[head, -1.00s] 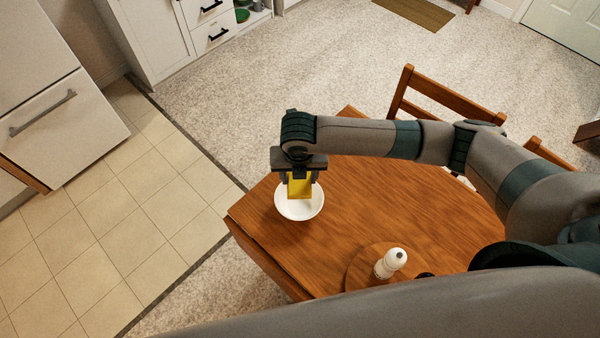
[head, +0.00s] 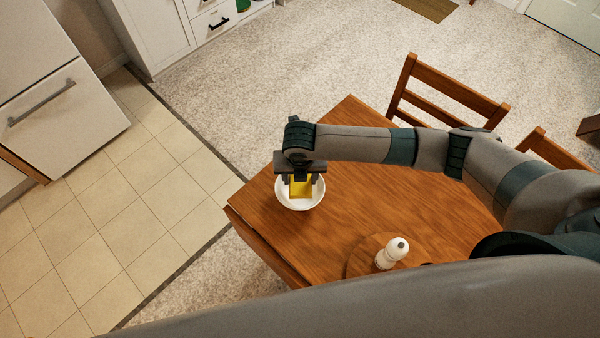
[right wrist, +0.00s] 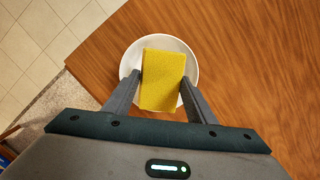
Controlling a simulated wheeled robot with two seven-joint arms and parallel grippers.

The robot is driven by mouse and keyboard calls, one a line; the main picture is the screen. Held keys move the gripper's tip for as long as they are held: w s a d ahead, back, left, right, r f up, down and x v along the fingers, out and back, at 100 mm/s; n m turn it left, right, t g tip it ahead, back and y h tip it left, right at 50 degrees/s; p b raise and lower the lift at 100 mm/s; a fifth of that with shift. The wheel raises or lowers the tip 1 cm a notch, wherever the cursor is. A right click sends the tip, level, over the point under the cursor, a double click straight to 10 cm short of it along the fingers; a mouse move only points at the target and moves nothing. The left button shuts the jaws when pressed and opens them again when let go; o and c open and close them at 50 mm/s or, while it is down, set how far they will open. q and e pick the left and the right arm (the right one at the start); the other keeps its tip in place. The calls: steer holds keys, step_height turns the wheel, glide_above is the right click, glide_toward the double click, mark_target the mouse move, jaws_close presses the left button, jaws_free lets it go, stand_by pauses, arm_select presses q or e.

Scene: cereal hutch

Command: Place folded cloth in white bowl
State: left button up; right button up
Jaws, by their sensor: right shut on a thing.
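The folded cloth (head: 301,187) is a yellow rectangle; it also shows in the right wrist view (right wrist: 162,80). My right gripper (head: 300,183) is shut on it, one finger on each side, and in the right wrist view its fingers (right wrist: 161,88) reach over the bowl. The white bowl (head: 300,207) stands upright near the left corner of the wooden table; its rim (right wrist: 189,60) shows around the cloth. The cloth is over or within the bowl opening; whether it touches the bowl's bottom I cannot tell. My left gripper is not in view.
The wooden table (head: 400,200) is mostly bare. A white shaker (head: 392,253) stands on a round wooden board (head: 358,262) at the near side. Wooden chairs (head: 448,90) stand beyond the table. A tiled floor (head: 110,220) lies to the left.

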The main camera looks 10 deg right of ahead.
steer(key=shift+f+b, duration=1.25)
steer(key=shift+f, duration=0.3)
steer(key=o, duration=1.2)
step_height(320, 180, up, 5)
steer(key=p, duration=0.4)
steer(key=shift+r, duration=1.05)
